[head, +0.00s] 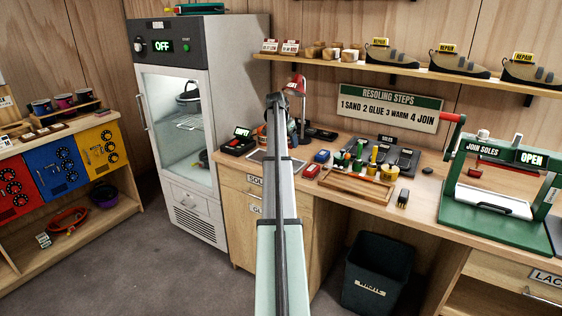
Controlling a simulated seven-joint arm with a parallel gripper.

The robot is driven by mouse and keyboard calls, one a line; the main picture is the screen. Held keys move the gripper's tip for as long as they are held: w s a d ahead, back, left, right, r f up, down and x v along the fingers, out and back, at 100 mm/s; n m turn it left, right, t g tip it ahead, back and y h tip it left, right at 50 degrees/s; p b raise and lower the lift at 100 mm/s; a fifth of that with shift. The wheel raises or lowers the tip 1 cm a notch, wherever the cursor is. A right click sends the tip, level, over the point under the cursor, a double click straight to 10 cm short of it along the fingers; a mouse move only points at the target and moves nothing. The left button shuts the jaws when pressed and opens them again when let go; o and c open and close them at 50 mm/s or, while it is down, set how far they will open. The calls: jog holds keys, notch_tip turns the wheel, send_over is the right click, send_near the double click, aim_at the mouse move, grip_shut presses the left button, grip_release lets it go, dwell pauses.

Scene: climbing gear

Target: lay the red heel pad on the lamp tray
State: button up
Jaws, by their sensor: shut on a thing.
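My arm rises through the middle of the head view, and its far end covers part of the bench beneath the lamp. My gripper's fingers are hidden behind it, so I see neither them nor anything in them. I cannot make out the red heel pad for certain. A red lamp (297,83) stands at the back of the bench, just right of the arm's far end. A flat grey piece (260,156) lies left of the arm; I cannot tell if it is the lamp tray.
A glass-doored cabinet (182,125) marked OFF stands left. A waste bin (377,275) stands below.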

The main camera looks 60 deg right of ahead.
notch_tip(320, 180, down, 9)
jog(key=shift+f, duration=0.1)
dwell(0.4)
jog(key=shift+f, duration=0.15)
jog(key=o, duration=1)
jog(key=shift+o, duration=0.2)
jog(key=v, duration=1.2)
